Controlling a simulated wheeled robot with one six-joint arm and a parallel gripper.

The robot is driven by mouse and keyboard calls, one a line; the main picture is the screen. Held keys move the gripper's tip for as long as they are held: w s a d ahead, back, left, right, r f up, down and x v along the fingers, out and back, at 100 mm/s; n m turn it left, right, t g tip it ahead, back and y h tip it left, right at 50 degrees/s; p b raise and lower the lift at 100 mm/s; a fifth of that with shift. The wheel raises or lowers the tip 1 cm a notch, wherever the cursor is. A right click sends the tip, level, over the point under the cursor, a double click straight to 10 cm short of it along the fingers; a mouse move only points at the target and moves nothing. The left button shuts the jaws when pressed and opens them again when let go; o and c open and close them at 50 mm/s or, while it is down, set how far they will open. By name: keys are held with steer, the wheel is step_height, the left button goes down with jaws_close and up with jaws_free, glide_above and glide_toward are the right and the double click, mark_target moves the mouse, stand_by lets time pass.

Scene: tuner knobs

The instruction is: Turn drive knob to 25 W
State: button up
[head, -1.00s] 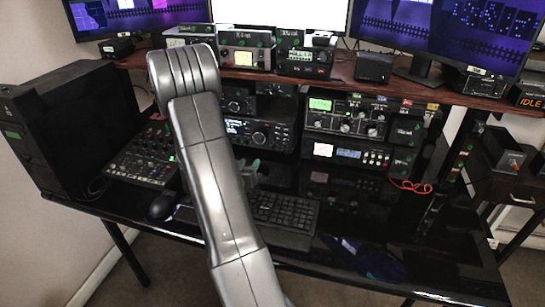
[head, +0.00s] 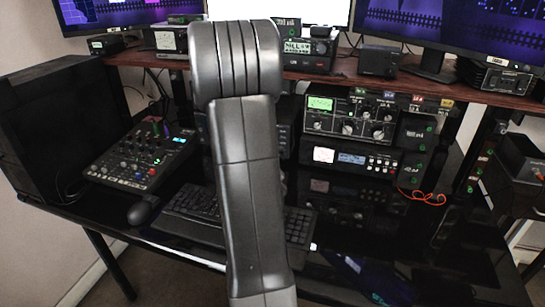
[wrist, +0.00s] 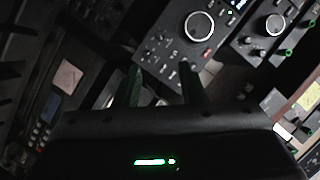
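In the wrist view a dark radio panel (wrist: 172,42) lies ahead of my gripper, with a large ringed knob (wrist: 198,27) and several small knobs (wrist: 160,62) on its lower part. The labels are too small to read, so I cannot tell which is the drive knob or its setting. My gripper (wrist: 160,80) is open, with its two green-tinted fingers apart and nothing visible between them. Its fingertips appear just short of the small knobs; contact cannot be told. In the head view my arm hides the gripper and most of that radio.
A second panel with a large knob (wrist: 275,24) is at the wrist view's upper right. In the head view, a tuner (head: 350,117) and a lit-meter unit (head: 350,160) stand right of my arm. A mixer (head: 140,155) and keyboard (head: 190,210) lie on the desk.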

steer(key=p+x, duration=0.1)
steer(key=x, duration=1.2)
steer(key=shift+w+f, duration=0.15)
steer(key=shift+w, duration=0.15)
steer(key=shift+a, duration=0.1)
jaws_close()
